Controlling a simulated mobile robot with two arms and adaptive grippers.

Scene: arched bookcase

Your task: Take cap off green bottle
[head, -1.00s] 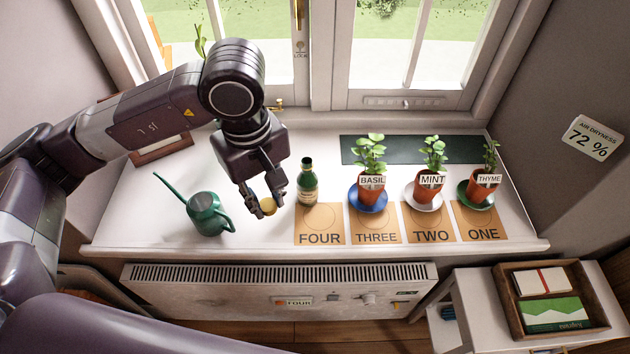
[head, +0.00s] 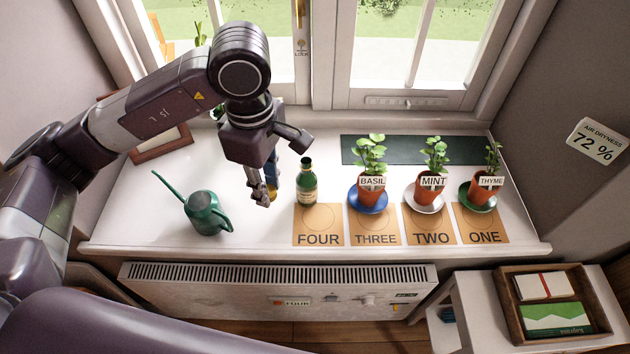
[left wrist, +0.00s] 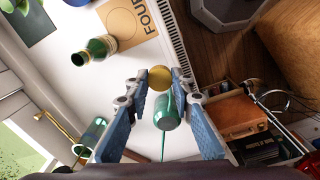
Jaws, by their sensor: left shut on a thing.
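The green bottle (head: 307,184) stands upright on the white sill at the back edge of card FOUR (head: 319,226). In the left wrist view the bottle (left wrist: 97,48) shows a dark, uncapped mouth. My left gripper (head: 266,196) is left of the bottle, apart from it and above the sill. It is shut on a round gold cap (left wrist: 160,77), held between its fingertips. In the head view the fingers are seen nearly edge-on and mostly hide the cap. My right gripper is out of view.
A green watering can (head: 206,213) stands left of the gripper. Potted basil (head: 370,190), mint (head: 430,184) and thyme (head: 483,188) stand on saucers to the right. A radiator (head: 280,285) runs below the sill's front edge. Free sill lies between watering can and card FOUR.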

